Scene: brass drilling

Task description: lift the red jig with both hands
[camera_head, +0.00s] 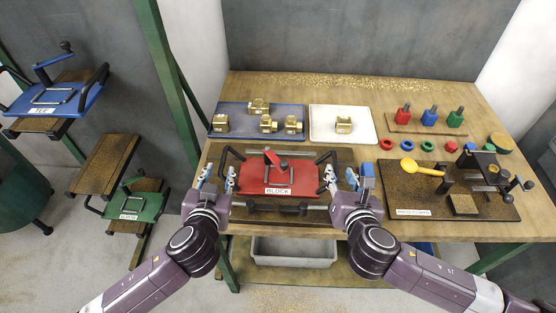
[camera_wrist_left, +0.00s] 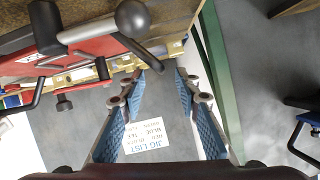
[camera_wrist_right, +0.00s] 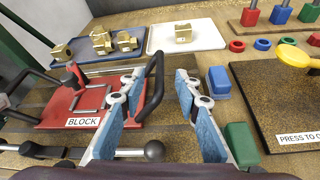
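The red jig (camera_head: 300,181), a red plate labelled BLOCK with a red clamp and a black handle at each side, lies on the dark mat on the bench. My left gripper (camera_head: 217,178) is open at its left handle. My right gripper (camera_head: 341,178) is open at the right handle. In the right wrist view that handle (camera_wrist_right: 153,85) shows in the gap between the fingers. I cannot tell whether either gripper touches a handle.
A blue tray (camera_head: 236,111) and a white tray (camera_head: 317,132) with brass parts lie behind. A brown press board (camera_head: 480,208) stands at right. A rod with ball ends (camera_head: 275,207) lies in front of the jig. Blue (camera_head: 43,97) and green (camera_head: 148,208) jigs sit on the left rack.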

